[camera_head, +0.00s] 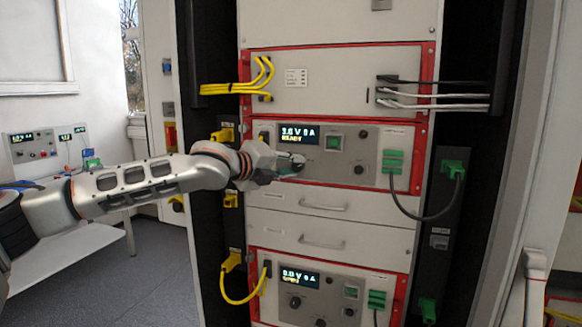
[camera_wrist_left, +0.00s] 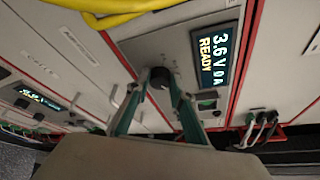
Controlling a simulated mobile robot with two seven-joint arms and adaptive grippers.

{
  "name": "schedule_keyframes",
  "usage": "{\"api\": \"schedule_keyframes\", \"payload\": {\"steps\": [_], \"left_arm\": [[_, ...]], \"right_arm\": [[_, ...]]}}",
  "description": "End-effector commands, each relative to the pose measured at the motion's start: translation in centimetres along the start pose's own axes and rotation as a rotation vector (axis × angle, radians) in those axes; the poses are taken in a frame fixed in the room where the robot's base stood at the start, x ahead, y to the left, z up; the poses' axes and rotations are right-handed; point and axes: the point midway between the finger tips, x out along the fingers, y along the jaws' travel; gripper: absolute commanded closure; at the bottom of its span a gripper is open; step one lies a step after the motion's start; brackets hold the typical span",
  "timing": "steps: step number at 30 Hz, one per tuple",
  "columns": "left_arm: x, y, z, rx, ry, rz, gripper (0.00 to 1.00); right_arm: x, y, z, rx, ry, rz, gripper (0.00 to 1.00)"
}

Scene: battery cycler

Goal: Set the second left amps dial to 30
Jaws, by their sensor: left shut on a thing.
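The upper cycler unit has a lit display (camera_head: 299,135) reading about 3.6 V, 0 A and READY. The same display shows large in the left wrist view (camera_wrist_left: 214,57). My left gripper (camera_head: 297,163) reaches in from the left to the panel just below this display. In the left wrist view its two green fingers (camera_wrist_left: 160,84) close on a small black dial (camera_wrist_left: 159,76) and touch it on both sides. The dial's scale and pointer cannot be read. In the head view the gripper hides the dial. My right gripper is not in view.
A second black knob (camera_head: 359,169) and a green connector (camera_head: 393,162) sit to the right on the same panel. A similar unit with its own display (camera_head: 299,278) is below two drawers. Yellow cables (camera_head: 240,88) hang at upper left. The rack's dark side post (camera_head: 452,190) stands right.

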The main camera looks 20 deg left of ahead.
Motion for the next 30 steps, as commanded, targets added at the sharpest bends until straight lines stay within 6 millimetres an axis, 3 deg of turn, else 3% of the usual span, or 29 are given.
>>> {"api": "schedule_keyframes", "payload": {"steps": [6, 7, 8, 20, 25, 30], "left_arm": [[0.1, 0.1, -0.2, 0.002, 0.003, 0.001, 0.99], [0.1, 0.1, -0.2, 0.002, 0.003, 0.001, 0.7], [0.1, 0.1, -0.2, 0.002, 0.002, 0.001, 0.62], [-0.2, 0.0, 0.0, 0.0, 0.0, 0.0, 0.61], [-2.2, 0.1, 0.1, 0.001, 0.0, -0.001, 0.61], [-5.7, 0.1, 0.0, 0.0, 0.0, -0.001, 0.61]], "right_arm": [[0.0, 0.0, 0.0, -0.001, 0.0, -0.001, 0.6], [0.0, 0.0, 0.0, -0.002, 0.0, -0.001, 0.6], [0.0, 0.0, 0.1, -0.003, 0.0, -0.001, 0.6], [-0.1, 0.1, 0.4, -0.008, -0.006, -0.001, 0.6], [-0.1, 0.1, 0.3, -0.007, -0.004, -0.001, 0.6], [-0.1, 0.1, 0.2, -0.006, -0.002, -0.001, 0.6]]}}
